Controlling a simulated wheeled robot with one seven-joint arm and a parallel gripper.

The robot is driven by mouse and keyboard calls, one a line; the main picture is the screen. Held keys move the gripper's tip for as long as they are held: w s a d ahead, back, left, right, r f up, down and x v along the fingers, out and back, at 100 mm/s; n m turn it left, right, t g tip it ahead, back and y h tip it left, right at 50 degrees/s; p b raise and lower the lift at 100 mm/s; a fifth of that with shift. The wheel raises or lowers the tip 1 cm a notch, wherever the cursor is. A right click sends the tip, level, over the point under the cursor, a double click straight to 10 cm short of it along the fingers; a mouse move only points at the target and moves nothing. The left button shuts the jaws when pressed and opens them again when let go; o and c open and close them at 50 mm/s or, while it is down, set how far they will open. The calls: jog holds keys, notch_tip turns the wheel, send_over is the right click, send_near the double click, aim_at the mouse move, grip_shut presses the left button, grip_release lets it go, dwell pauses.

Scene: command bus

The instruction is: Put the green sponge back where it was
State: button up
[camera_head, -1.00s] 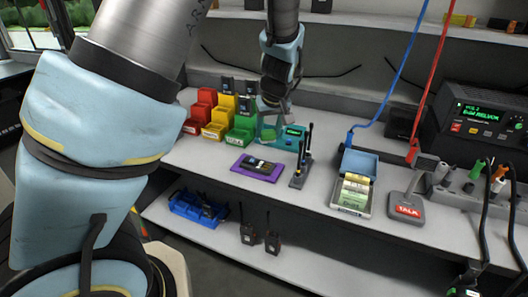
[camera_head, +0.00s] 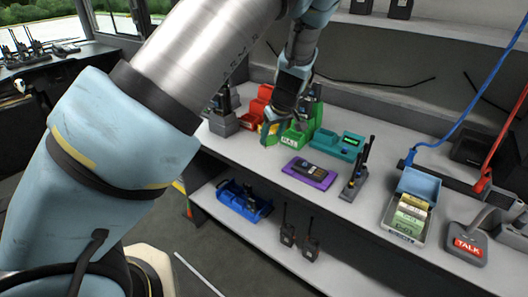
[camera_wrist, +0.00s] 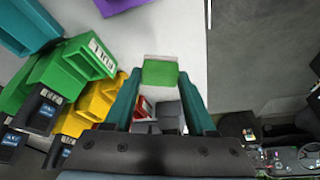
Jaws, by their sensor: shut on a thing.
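My gripper (camera_wrist: 160,90) is shut on the green sponge (camera_wrist: 160,73), a small green block with pale edges between its teal fingertips in the wrist view. In the head view my gripper (camera_head: 272,132) hangs over the front of the bench, in front of the coloured bins. The sponge cannot be made out there. Below and behind the fingers in the wrist view are a small red and white item and grey items.
The green bin (camera_head: 297,134) and red bin (camera_head: 255,107) are close to my gripper; a yellow bin (camera_wrist: 97,105) is partly hidden. A teal charger (camera_head: 338,144), purple mat (camera_head: 309,173) and card box (camera_head: 407,218) lie right. A blue tray (camera_head: 242,203) is on the lower shelf.

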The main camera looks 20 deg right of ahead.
aim_at(268, 159)
jog(key=shift+f+p, duration=0.6)
jog(key=shift+f, duration=2.35)
jog(key=shift+f, duration=0.1)
jog(key=o, duration=1.3)
jog(key=b+v, duration=0.2)
jog(key=v, duration=1)
